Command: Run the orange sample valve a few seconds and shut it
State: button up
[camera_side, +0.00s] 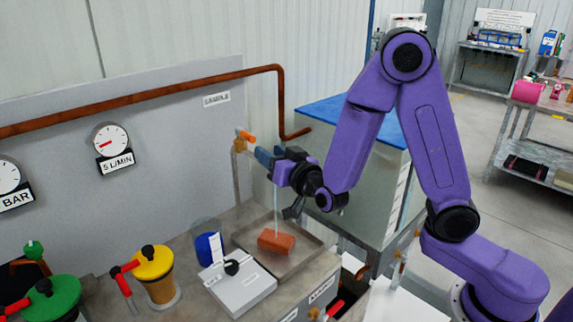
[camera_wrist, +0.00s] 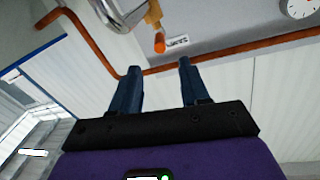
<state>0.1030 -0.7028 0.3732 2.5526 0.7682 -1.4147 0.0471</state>
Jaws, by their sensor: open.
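The sample valve has an orange handle (camera_side: 248,136) on a brass body (camera_side: 239,145), in front of the grey panel near the SAMPLE label (camera_side: 217,99). In the wrist view the orange handle (camera_wrist: 159,43) hangs from the brass body (camera_wrist: 153,14), beyond and roughly between my fingertips. My gripper (camera_side: 263,156) is open and empty, just right of and slightly below the handle. Its two blue fingers (camera_wrist: 158,70) stand apart, not visibly touching the handle. A thin pale vertical line (camera_side: 276,212) runs below the gripper toward the tray; I cannot tell surely if it is liquid.
A shallow tray (camera_side: 308,258) below holds an orange-red block (camera_side: 276,242). A blue cup (camera_side: 208,248) and a white scale-like box (camera_side: 240,287) stand left of it. Yellow (camera_side: 153,263) and green (camera_side: 52,296) valves are at lower left. A copper pipe (camera_side: 150,93) crosses the panel.

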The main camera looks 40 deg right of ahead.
aim_at(249, 134)
jog(key=shift+s+a, duration=0.25)
jog(key=shift+s, duration=1.1)
jog(key=shift+s+a, duration=0.2)
jog(key=shift+s, duration=1.15)
dwell(2.4)
jog(key=shift+w+d+n, duration=0.45)
jog(key=shift+w+n, duration=0.3)
jog(key=shift+w, duration=2)
jog(key=shift+w+d+n, duration=0.45)
jog(key=shift+w+n, duration=0.25)
jog(key=shift+w, duration=2.05)
jog(key=shift+w+d+n, duration=0.45)
jog(key=shift+w+n, duration=0.3)
jog(key=shift+w, duration=2)
grip_shut()
